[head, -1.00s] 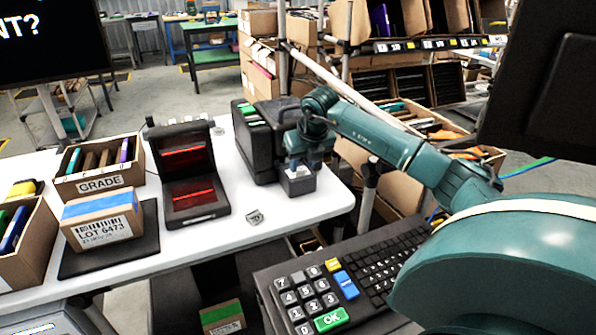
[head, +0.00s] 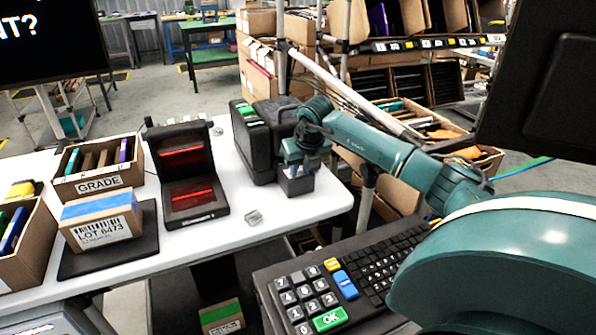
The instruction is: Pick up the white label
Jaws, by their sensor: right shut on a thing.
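My right gripper (head: 297,186) points down at the front right of the black label printer (head: 262,140), near the table's right edge. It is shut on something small. Only a pale sliver, apparently the white label (head: 296,172), shows at its jaws; the rest is hidden by the fingers. I cannot tell whether the label still touches the printer. A small whitish printed tag (head: 254,217) lies apart on the white table (head: 240,235), left of and nearer than the gripper. My left gripper is not in view.
A black scanner with red lights (head: 188,180) stands left of the printer. A carton labelled LOT 6473 (head: 104,222) sits on a dark pad, with a GRADE bin (head: 98,184) behind. A large keypad (head: 335,285) is in front. Table space around the tag is clear.

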